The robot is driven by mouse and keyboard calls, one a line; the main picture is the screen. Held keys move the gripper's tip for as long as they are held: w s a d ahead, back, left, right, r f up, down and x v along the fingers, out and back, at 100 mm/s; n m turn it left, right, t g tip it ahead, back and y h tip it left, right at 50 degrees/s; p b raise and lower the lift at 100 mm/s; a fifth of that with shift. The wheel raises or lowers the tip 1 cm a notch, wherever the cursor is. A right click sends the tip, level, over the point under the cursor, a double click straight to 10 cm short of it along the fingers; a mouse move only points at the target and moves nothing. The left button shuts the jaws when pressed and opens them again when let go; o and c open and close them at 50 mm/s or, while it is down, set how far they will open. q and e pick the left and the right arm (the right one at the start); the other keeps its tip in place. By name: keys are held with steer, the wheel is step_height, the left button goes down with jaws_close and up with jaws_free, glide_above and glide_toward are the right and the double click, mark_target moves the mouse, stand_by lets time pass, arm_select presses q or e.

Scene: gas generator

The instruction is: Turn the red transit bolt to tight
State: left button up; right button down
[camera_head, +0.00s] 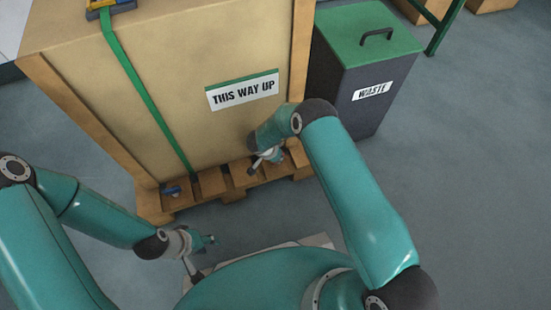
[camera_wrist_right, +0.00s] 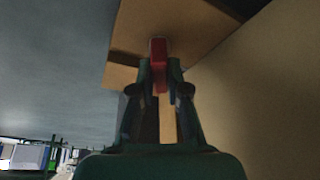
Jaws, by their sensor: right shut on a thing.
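The red transit bolt (camera_wrist_right: 158,50) shows in the right wrist view, at a wooden block of the pallet. My right gripper (camera_wrist_right: 160,68) is shut on it, with one finger on each side of the red part. In the head view my right gripper (camera_head: 262,160) is low at the front of the crate, at the pallet's right part, and the bolt there is mostly hidden by it. My left gripper (camera_head: 203,258) is in front of the pallet, apart from it, with its fingers spread and nothing between them. I cannot read the bolt's turn angle.
The large crate (camera_head: 185,110) with a "THIS WAY UP" label (camera_head: 242,90) and green strap (camera_head: 145,90) stands on the wooden pallet (camera_head: 211,184). A blue fitting (camera_head: 172,191) sits at the pallet's left. A dark waste bin (camera_head: 350,105) stands right of the crate. Floor at right is clear.

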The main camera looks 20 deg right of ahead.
steer(key=m+b, duration=0.1)
steer(key=m+g, duration=0.1)
steer(key=m+b, duration=0.1)
steer(key=m, duration=0.1)
steer(key=shift+a+f+g+b, duration=0.2)
steer(key=shift+f+g+b, duration=0.05)
steer(key=shift+g+b, duration=0.05)
steer(key=shift+r+m+g+b, duration=0.1)
steer(key=shift+m+g+b, duration=0.3)
steer(key=shift+m, duration=0.5)
steer(key=c, duration=1.2)
jaws_free()
steer(key=shift+o, duration=0.2)
steer(key=shift+d+r, duration=0.1)
steer(key=shift+w+r, duration=0.1)
